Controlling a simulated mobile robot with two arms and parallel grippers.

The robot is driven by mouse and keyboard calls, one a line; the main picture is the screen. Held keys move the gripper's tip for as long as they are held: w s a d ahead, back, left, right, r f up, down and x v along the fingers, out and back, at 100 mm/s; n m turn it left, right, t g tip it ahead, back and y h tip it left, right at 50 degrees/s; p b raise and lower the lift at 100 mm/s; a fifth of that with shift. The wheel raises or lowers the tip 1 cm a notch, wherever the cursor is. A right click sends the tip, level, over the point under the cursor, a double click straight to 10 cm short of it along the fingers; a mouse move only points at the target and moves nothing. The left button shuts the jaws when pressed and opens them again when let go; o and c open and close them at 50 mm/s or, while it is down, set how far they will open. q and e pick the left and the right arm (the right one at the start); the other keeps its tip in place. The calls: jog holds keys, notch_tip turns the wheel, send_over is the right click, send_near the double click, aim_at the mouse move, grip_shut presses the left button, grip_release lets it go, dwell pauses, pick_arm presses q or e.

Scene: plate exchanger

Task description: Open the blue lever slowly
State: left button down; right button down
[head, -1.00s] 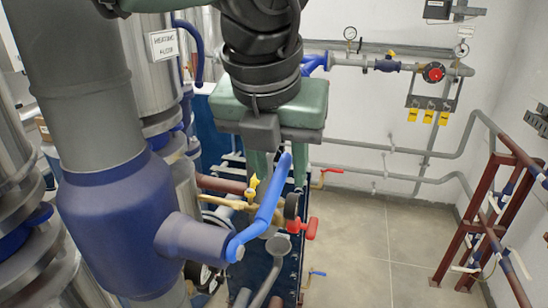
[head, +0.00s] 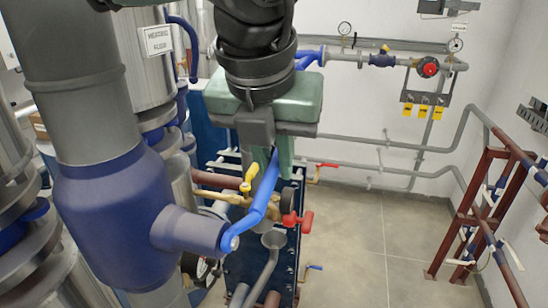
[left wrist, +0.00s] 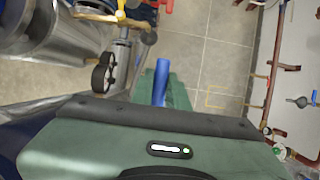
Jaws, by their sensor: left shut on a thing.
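The blue lever (head: 256,212) is a bright blue bar. Its lower end joins the stub on the right side of the large dark-blue valve body (head: 118,215), and it rises up and to the right. My left gripper (head: 272,160), green with a dark wrist, comes down from the top of the head view and is shut on the lever's upper end. In the left wrist view the lever's end (left wrist: 161,80) shows between the green fingers, partly hidden by the gripper body. My right gripper is not in view.
A brass valve with a yellow handle (head: 250,176) and a red handle (head: 302,221) sit close beside the lever. Large pipes fill the left. A dark red pipe frame (head: 470,215) stands at the right. The floor (head: 365,235) between is clear.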

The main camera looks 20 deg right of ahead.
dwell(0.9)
pick_arm(q)
jog(key=shift+w+b, duration=0.1)
jog(key=shift+b, duration=0.4)
jog(key=r+t+b, duration=0.1)
jog(key=b, duration=0.2)
jog(key=shift+h, duration=0.4)
jog(key=shift+s+a+r+b, duration=0.1)
jog(key=shift+s+r+b, duration=0.1)
jog(key=shift+r+b, duration=0.15)
jog(key=shift+r, duration=0.2)
jog(key=c, duration=1.4)
grip_release()
jog(key=shift+f, duration=0.15)
jog(key=shift+s, duration=0.1)
